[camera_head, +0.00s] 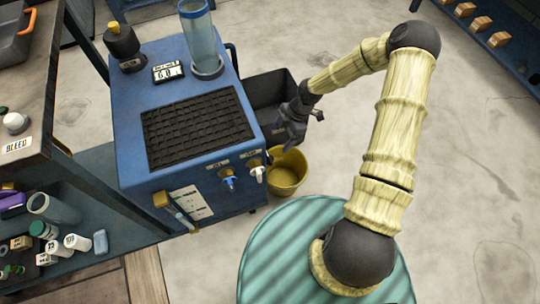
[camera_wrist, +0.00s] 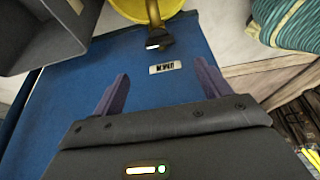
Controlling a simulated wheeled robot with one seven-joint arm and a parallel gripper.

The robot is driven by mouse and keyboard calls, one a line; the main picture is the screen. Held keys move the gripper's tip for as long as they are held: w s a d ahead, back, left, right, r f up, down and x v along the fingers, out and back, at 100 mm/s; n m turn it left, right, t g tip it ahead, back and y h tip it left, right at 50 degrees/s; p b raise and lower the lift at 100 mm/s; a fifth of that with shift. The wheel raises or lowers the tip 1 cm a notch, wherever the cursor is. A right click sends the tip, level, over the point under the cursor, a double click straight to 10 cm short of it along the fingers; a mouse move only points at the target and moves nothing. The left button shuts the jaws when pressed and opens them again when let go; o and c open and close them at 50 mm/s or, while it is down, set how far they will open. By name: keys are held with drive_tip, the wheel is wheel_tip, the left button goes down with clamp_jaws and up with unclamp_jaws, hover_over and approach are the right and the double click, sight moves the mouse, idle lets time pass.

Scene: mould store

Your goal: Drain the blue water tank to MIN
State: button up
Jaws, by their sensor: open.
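The blue water tank (camera_head: 130,90) stands left of centre in the head view, with a clear cylinder (camera_head: 202,42) and a small display (camera_head: 167,72) that seems to read about 60 on top. Its front has a blue-handled tap (camera_head: 228,180) and a white-handled tap (camera_head: 257,170), each under a small label. In the wrist view my gripper (camera_wrist: 162,85) is open and empty over the blue surface. One tap (camera_wrist: 158,42) and its label (camera_wrist: 165,68) show beyond the fingers, apart from them.
A yellow bucket (camera_head: 287,178) stands on the floor by the white-handled tap. A dark grey bin (camera_head: 265,88) is right of the tank. A bench with bottles (camera_head: 55,208) and small boxes is at left. Pale floor (camera_head: 475,160) at right is clear.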

sight(269, 156)
drive_tip(key=b+x, duration=0.4)
drive_tip(key=x, duration=0.8)
drive_tip(key=shift+d, duration=0.1)
drive_tip(key=c, duration=1)
